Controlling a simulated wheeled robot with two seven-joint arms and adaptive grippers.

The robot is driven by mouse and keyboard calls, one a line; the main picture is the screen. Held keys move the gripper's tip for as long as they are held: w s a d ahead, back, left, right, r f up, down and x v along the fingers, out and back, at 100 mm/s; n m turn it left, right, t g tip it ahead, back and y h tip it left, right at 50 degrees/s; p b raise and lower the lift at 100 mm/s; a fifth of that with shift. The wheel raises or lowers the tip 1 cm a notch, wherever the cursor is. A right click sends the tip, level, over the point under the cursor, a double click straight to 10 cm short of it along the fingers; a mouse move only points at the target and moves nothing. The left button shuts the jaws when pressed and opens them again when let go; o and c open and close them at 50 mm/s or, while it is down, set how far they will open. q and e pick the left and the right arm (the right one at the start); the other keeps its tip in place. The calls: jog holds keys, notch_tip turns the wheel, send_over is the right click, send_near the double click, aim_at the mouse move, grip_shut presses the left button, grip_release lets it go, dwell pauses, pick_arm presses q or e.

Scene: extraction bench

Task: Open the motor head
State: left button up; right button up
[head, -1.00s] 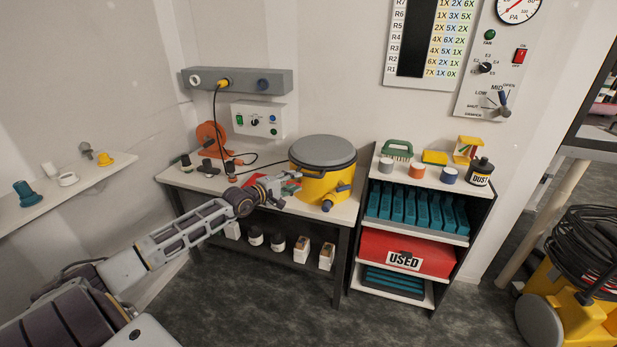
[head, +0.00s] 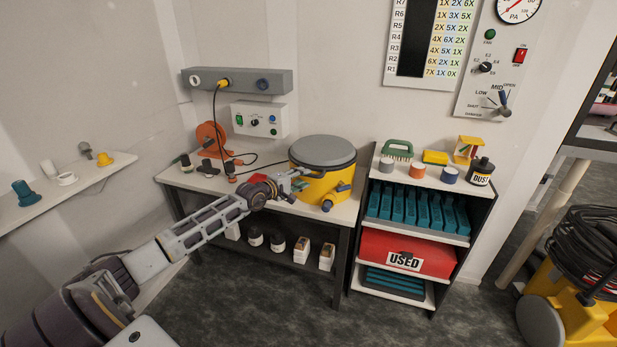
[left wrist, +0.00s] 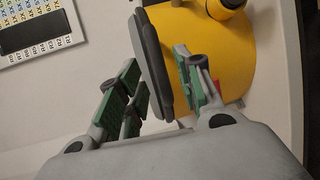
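The yellow canister (head: 318,188) stands on the bench with the round grey motor head (head: 322,151) seated flat on top. My left gripper (head: 300,180) is at the canister's left front side, below the lid level. In the left wrist view the yellow body (left wrist: 225,45) fills the upper right, and the grey rim of the motor head (left wrist: 152,60) lies between the two green-padded fingers of my left gripper (left wrist: 162,82). The fingers are apart, with gaps beside the rim; contact cannot be told. My right gripper is not in view.
The bench (head: 345,212) holds an orange reel (head: 211,138), small dark fittings and a cable. A shelf unit with a red USED box (head: 405,252) stands close on the right. A control box (head: 258,120) is on the wall behind. The floor in front is clear.

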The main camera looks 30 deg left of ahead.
aim_at(309, 175)
pick_arm(q)
jog(key=shift+b+x, duration=0.4)
jog(key=shift+x, duration=1.7)
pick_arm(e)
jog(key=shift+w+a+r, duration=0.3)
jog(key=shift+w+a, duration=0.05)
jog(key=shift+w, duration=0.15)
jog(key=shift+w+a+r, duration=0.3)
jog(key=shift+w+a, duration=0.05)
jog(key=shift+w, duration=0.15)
pick_arm(q)
jog(key=c, duration=0.6)
grip_shut()
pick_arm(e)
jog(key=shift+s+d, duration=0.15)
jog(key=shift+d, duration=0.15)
